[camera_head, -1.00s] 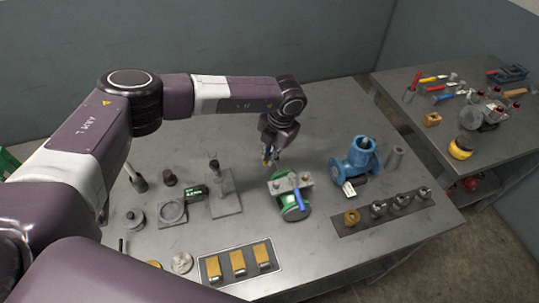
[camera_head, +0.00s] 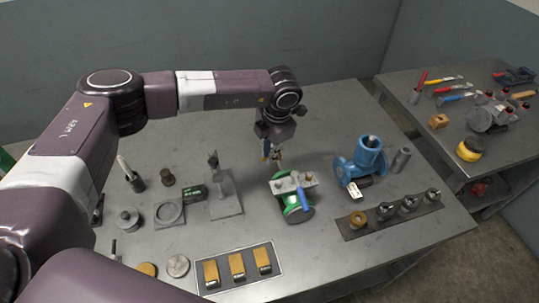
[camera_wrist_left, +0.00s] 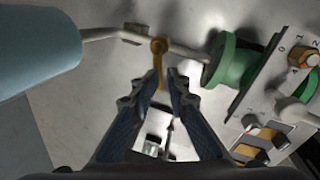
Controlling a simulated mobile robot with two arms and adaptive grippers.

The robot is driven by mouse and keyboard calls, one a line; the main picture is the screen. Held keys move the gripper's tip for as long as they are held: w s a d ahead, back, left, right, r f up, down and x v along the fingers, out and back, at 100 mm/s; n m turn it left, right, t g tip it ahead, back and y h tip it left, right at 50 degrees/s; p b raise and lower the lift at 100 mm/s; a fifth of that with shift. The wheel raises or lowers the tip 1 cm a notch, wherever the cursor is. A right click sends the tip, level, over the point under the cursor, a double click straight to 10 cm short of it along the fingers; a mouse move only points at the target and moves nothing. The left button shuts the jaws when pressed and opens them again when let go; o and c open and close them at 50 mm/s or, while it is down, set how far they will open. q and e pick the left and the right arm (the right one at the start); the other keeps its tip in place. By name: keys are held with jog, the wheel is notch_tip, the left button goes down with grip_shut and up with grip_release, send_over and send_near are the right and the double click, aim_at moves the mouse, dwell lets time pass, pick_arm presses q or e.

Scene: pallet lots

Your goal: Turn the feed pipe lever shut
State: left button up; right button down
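In the left wrist view a thin grey pipe (camera_wrist_left: 188,51) runs from a light blue cylinder (camera_wrist_left: 35,48) to a green flanged body (camera_wrist_left: 232,62). A small yellow lever (camera_wrist_left: 158,62) sits on this pipe, its end pointing down between my fingertips. My left gripper (camera_wrist_left: 163,86) looks partly open, with a narrow gap around the lever's end; contact cannot be made out. In the head view my left gripper (camera_head: 271,155) points down, just behind the green valve unit (camera_head: 298,212) with its blue handle. The pipe and lever are hard to make out there. My right gripper is out of view.
A blue flanged body (camera_head: 366,160) stands right of the green unit. A post on a square plate (camera_head: 225,205) stands left. A tray of brass blocks (camera_head: 237,283) and a strip of fittings (camera_head: 350,232) lie in front. Bare table lies behind the gripper.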

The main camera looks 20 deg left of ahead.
pick_arm(q)
jog(key=shift+o, duration=0.7)
jog(key=shift+w+a+f, duration=0.1)
jog(key=shift+a+f, duration=0.05)
jog(key=shift+f, duration=0.1)
jog(key=shift+r, duration=0.1)
notch_tip(320, 180, up, 12)
jog(key=s+d, duration=0.1)
jog(key=shift+s+d, duration=0.25)
jog(key=shift+d, duration=0.15)
jog(key=shift+f, duration=0.2)
